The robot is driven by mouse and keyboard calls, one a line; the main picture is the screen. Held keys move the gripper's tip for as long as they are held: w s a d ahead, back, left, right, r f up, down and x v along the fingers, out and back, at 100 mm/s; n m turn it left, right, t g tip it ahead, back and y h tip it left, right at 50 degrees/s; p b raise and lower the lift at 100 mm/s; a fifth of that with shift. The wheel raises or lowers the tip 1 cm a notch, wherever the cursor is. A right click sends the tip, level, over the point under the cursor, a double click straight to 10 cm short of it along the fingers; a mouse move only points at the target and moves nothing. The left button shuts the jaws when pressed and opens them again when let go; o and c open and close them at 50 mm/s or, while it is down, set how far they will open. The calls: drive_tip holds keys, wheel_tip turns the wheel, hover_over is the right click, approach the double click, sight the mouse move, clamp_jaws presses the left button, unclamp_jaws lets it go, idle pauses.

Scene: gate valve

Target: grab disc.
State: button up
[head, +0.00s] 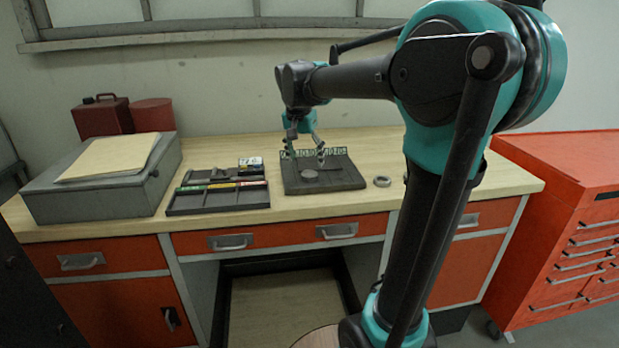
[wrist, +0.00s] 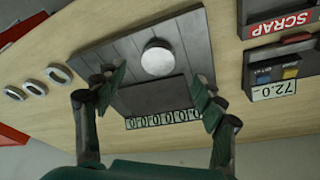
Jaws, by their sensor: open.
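A round light-grey disc (head: 309,174) lies on a dark grooved board (head: 340,182) on the workbench. In the wrist view the disc (wrist: 158,57) is whole and unobstructed, on the slatted part of the board (wrist: 100,50). My gripper (head: 305,154) is over the back part of the board, behind the disc in the head view. In the wrist view its two fingers (wrist: 158,92) are spread wide with nothing between them. The disc lies beyond the fingertips, between their lines, and apart from them. A row of number labels (wrist: 160,119) stands along the board's edge.
Three small metal rounds (wrist: 60,74) lie beside the board; one (head: 382,181) shows in the head view. A tray (head: 220,198) with a red SCRAP label (wrist: 283,24) and a small device reading 72.0 (wrist: 272,90) are on the other side. A grey box (head: 100,190) stands far left.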

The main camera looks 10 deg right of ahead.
sight(309, 174)
drive_tip(key=shift+x, duration=2.95)
drive_tip(key=shift+w+d, duration=0.15)
drive_tip(key=shift+d, duration=0.05)
drive_tip(key=shift+r, duration=0.1)
drive_tip(key=c, duration=1.6)
